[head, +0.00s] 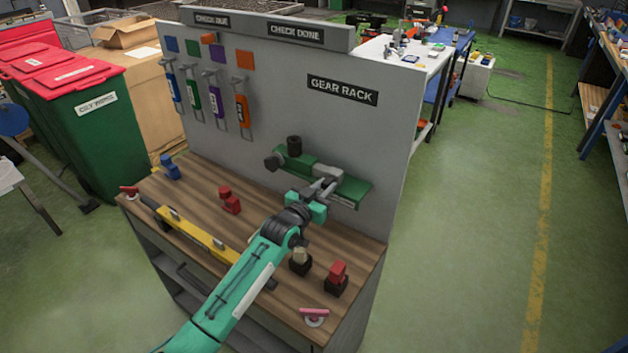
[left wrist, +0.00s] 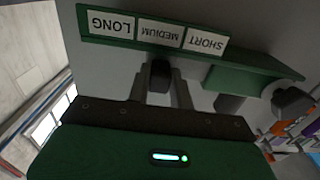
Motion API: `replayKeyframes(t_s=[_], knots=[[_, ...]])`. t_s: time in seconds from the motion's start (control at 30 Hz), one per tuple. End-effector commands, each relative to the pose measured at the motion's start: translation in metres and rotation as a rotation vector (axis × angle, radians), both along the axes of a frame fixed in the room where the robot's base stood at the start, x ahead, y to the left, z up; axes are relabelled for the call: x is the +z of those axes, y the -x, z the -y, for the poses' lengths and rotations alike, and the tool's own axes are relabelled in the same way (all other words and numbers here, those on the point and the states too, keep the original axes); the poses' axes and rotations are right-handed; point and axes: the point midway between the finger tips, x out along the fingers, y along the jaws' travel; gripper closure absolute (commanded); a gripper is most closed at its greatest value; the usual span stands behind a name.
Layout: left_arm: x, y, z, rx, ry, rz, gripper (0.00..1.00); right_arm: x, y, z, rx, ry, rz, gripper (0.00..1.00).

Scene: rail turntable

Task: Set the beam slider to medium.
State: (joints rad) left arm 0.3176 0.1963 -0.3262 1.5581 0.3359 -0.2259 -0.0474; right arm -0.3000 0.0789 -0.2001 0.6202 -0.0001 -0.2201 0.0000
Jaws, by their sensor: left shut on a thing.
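The green rail with the beam slider (head: 349,190) is mounted low on the grey panel. In the left wrist view its label strip reads upside down LONG (left wrist: 111,24), MEDIUM (left wrist: 159,33) and SHORT (left wrist: 205,42). My left gripper (head: 322,190) is at the rail from the front. In the left wrist view its fingers (left wrist: 162,80) are shut on the dark slider knob (left wrist: 160,72). The knob lines up with MEDIUM in that view; the slanted angle leaves its exact setting unclear. In the head view the gripper hides the knob and labels. My right gripper is not in view.
A black cylinder (head: 294,145) and a dark round knob (head: 271,163) are at the rail's left end. Tagged hooks (head: 242,110) hang upper left.

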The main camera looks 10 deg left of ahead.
Motion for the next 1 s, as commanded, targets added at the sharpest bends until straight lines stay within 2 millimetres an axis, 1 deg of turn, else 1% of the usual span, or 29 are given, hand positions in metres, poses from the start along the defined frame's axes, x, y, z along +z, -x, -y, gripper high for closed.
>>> replayKeyframes(t_s=[0.03, 0.1, 0.4, 0.43, 0.47, 0.5, 0.53, 0.83, 0.93, 1.0], knots=[[0.001, 0.002, 0.005, 0.000, 0.002, -0.003, 1.00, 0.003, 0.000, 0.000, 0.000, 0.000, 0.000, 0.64], [0.001, 0.003, 0.008, 0.001, 0.000, -0.002, 1.00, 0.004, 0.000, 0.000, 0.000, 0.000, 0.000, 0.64], [0.000, 0.003, 0.008, 0.001, 0.000, -0.001, 1.00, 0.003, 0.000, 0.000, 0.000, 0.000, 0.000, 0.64], [0.000, 0.003, 0.008, 0.001, 0.000, -0.001, 0.72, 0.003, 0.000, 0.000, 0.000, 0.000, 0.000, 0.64], [0.000, 0.003, 0.008, 0.001, 0.000, -0.001, 0.67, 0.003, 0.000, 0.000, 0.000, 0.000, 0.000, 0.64], [0.000, 0.003, 0.008, 0.001, 0.000, -0.001, 0.59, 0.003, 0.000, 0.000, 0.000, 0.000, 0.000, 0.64], [0.000, 0.003, 0.008, 0.001, 0.000, -0.001, 0.56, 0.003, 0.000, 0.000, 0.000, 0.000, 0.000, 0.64], [0.000, 0.004, 0.007, 0.001, 0.000, -0.001, 0.56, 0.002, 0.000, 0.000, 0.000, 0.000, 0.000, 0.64], [-0.001, 0.010, 0.005, 0.002, -0.001, -0.001, 0.56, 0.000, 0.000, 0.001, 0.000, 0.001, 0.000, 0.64], [-0.002, 0.018, 0.002, 0.002, -0.001, -0.001, 0.56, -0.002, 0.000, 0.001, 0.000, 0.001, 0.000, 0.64]])
